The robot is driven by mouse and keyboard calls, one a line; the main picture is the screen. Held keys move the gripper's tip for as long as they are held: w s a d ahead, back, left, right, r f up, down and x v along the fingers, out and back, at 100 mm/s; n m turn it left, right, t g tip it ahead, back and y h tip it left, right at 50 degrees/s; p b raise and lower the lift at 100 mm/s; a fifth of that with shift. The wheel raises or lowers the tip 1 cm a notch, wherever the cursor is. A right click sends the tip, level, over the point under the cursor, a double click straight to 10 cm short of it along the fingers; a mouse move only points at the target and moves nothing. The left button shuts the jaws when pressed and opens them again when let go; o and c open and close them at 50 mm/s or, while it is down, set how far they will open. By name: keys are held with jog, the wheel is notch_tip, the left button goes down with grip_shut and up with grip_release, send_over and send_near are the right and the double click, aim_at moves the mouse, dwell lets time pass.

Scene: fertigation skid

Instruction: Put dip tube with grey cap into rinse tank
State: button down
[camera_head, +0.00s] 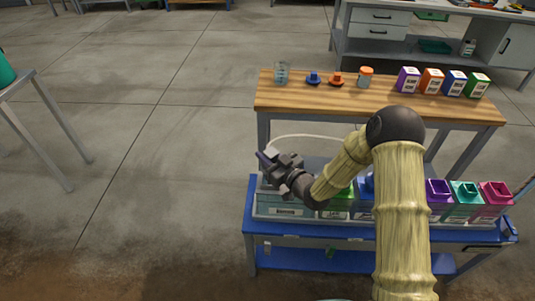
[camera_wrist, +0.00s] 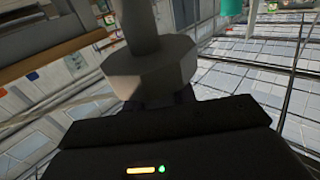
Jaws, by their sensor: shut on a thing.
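My gripper (camera_head: 272,161) is shut and holds the dip tube with grey cap. In the wrist view the wide grey cap (camera_wrist: 150,75) sits right at the jaws, and the grey tube (camera_wrist: 140,22) runs from it to the top edge. In the head view the held tube is hard to make out beside the dark jaws. A pale grey-blue tank (camera_head: 283,211) with a white label stands at the left end of the blue bench, below my gripper. It looks like the rinse tank. My gripper and wrist hide part of its top.
Green, blue, purple, teal and magenta tanks (camera_head: 463,198) stand to the right on the blue bench (camera_head: 330,233). A pale curved hose (camera_head: 305,137) arcs behind my gripper. The wooden table (camera_head: 330,95) behind holds a beaker, caps, a jar and several boxes.

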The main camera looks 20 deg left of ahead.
jog(key=shift+f+b, duration=1.75)
jog(key=shift+f, duration=0.6)
jog(key=c, duration=1.1)
grip_release()
jog(key=shift+o, duration=0.2)
jog(key=v, duration=1.7)
jog(key=shift+s+d, duration=0.15)
jog(key=shift+s, duration=0.1)
